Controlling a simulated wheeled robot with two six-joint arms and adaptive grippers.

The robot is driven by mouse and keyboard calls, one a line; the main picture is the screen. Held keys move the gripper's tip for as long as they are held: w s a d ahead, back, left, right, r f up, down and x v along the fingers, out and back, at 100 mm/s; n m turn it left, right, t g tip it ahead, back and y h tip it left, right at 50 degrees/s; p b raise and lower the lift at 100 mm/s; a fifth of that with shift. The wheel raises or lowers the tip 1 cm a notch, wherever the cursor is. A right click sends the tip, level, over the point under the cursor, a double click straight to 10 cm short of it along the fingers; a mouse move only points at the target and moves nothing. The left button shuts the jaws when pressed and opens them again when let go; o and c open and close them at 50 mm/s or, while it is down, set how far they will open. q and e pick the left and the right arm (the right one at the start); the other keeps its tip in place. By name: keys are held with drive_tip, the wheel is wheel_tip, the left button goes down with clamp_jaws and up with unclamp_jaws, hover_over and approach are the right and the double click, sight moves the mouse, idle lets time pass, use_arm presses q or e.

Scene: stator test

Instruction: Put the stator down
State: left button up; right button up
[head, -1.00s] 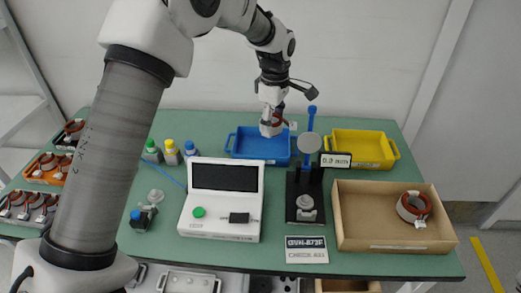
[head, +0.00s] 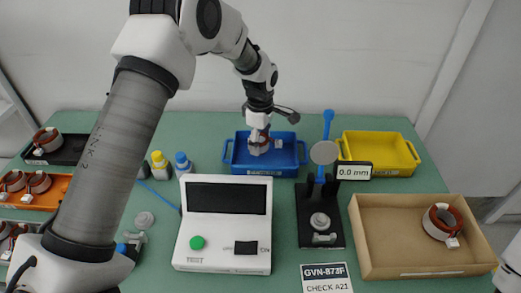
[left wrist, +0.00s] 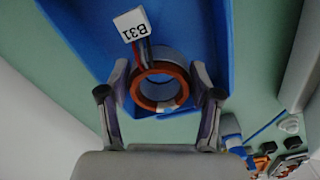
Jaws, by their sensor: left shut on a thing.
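My left gripper (head: 260,135) is shut on a stator (head: 257,148), a grey ring with a red-brown winding. It holds the stator at the blue tray (head: 292,162) at the back of the table. In the left wrist view the stator (left wrist: 160,88) sits between the two fingers (left wrist: 160,100), with its wires and a white tag reading B31 pointing away. The blue tray (left wrist: 85,40) lies behind it in that view. I cannot tell whether the stator touches the tray floor. My right gripper is not in view.
A yellow tray (head: 385,150) stands right of the blue one. A cardboard box (head: 385,240) holds another stator (head: 440,222). A gauge stand (head: 306,225), a white tester (head: 222,250) and bottles (head: 158,165) stand nearby. More stators sit in an orange tray (head: 45,198) and a black tray (head: 70,150).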

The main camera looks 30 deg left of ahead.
sight(260, 158)
use_arm(q)
drive_tip(key=shift+f, duration=1.75)
drive_tip(key=o, duration=1.5)
drive_tip(key=shift+s, duration=0.1)
drive_tip(key=shift+c, duration=0.2)
wheel_tip(260, 158, up, 12)
drive_tip(key=shift+b, duration=0.4)
